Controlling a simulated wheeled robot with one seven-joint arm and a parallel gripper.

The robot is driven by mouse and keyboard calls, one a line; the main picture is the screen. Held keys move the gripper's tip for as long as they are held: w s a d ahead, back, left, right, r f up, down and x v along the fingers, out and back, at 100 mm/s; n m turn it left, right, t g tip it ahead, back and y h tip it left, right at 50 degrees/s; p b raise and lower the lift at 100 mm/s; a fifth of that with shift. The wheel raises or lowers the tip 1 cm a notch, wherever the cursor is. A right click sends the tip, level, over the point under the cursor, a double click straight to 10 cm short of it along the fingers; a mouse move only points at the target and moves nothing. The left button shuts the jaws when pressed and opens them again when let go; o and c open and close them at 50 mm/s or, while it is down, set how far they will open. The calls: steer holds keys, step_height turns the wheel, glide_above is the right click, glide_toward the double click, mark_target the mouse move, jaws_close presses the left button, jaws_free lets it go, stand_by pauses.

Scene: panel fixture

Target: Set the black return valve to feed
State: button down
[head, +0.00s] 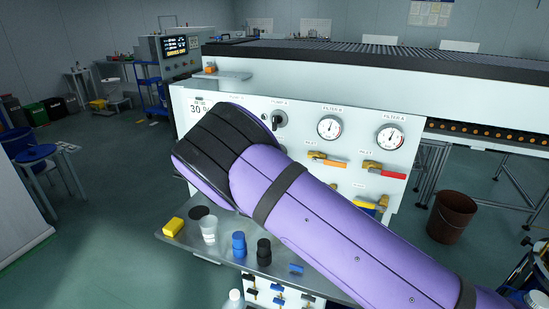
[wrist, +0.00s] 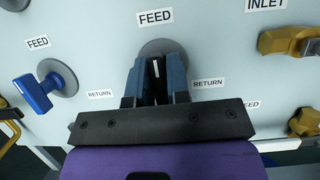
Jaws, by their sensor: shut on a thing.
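In the wrist view the black return valve (wrist: 155,88) stands on a grey round disc (wrist: 161,46) on the white panel. The FEED label (wrist: 155,18) is above it, with a RETURN label on either side. My gripper (wrist: 157,72) is shut on the black handle, one blue-grey finger on each side. A white mark on the handle shows between the fingers and points up, roughly toward FEED. The fingers hide most of the handle. In the head view my arm hides the gripper and this valve.
A blue valve (wrist: 36,92) sits close on the left, with its own FEED label. Brass valves (wrist: 284,41) are on the right. In the head view gauges (head: 330,127) are higher on the panel, and a shelf below holds a yellow block (head: 173,227), a cup and pots.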

steer(key=shift+f+y, duration=0.1)
steer(key=shift+y, duration=0.2)
steer(key=c, duration=1.2)
jaws_free()
steer(key=shift+o, duration=0.2)
steer(key=shift+s, duration=0.1)
steer(key=v, duration=1)
steer(key=shift+s+a+f, duration=0.2)
steer(key=shift+s, duration=0.05)
